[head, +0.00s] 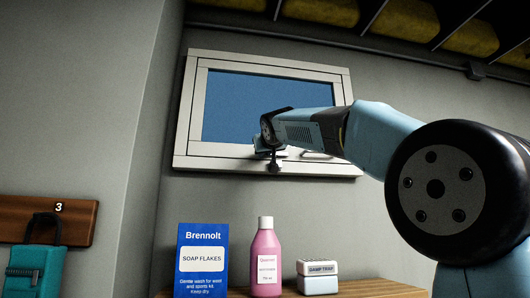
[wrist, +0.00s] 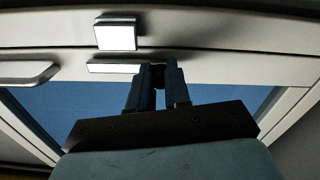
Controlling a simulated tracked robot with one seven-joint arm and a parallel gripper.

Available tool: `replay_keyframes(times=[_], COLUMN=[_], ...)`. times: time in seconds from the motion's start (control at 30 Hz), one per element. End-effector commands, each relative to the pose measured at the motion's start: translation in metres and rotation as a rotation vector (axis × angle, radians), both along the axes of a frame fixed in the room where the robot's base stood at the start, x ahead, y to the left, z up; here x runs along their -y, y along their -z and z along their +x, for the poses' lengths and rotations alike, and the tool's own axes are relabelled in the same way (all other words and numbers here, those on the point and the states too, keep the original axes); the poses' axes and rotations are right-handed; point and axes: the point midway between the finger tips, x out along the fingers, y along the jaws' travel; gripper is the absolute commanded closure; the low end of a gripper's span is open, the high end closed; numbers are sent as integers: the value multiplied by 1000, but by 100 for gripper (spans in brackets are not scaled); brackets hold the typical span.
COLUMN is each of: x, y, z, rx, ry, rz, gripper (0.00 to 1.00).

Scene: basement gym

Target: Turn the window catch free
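The pale-framed window (head: 198,118) with a blue pane is high on the wall and looks closed. Its catch shows in the wrist view as two bright plates (wrist: 115,36), one on the frame and one on the sash, with a small dark knob (wrist: 158,75) beside them. My gripper (wrist: 159,72) has its two dark fingers on either side of this knob, seemingly touching it. In the head view my gripper (head: 274,164) is at the window's lower rail. My wrist hides part of the catch there.
A pale pull handle (wrist: 28,72) is on the sash beside the catch. Below the window, a wooden shelf (head: 375,290) holds a blue soap flakes box (head: 202,262), a pink bottle (head: 265,262) and a damp trap (head: 317,278). A teal bag (head: 36,268) hangs at left.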

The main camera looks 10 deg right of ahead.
Motion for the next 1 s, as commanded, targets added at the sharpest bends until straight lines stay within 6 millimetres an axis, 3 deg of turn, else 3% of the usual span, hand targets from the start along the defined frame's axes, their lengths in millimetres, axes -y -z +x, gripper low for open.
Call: replay_keyframes(times=[0.23,0.57,0.77,1.0], x=[0,0,0,0], y=[0,0,0,0], z=[0,-3,-25,-65], rx=[-1,0,1,0], ry=[-1,0,0,0], rz=[1,1,1,0], gripper=[58,58,58,58])
